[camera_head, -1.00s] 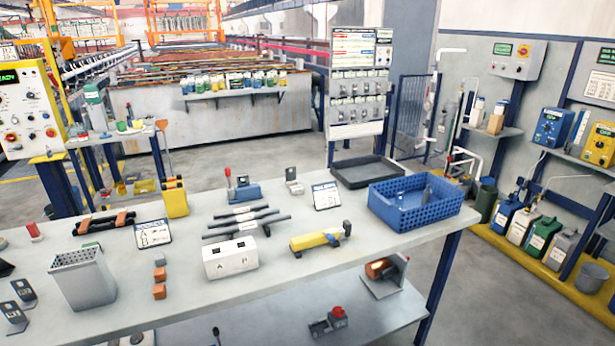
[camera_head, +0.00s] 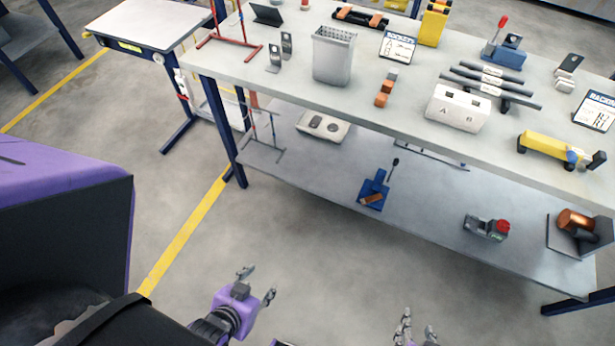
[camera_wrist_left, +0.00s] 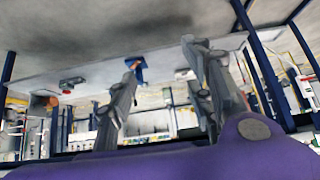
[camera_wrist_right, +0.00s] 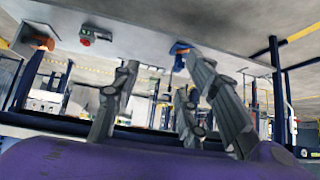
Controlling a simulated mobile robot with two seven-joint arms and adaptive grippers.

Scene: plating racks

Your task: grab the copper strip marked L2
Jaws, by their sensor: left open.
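I cannot make out a copper strip with a readable L2 mark in any view. Small copper-coloured blocks (camera_head: 383,93) sit on the tabletop, and a copper-coloured piece (camera_head: 372,199) lies at a blue fixture (camera_head: 374,186) on the lower shelf. My left gripper (camera_head: 257,285) is open and empty, low in front of the bench; its spread fingers show in the left wrist view (camera_wrist_left: 162,60). My right gripper (camera_head: 417,326) is at the bottom edge of the head view, partly cut off. Its fingers are apart and empty in the right wrist view (camera_wrist_right: 158,70).
The bench top (camera_head: 300,85) holds a grey perforated bin (camera_head: 332,58), a white A/B block (camera_head: 457,108), dark bars (camera_head: 490,82) and a yellow tool (camera_head: 548,146). The lower shelf (camera_head: 310,170) carries a copper roll (camera_head: 577,221). Floor in front is clear.

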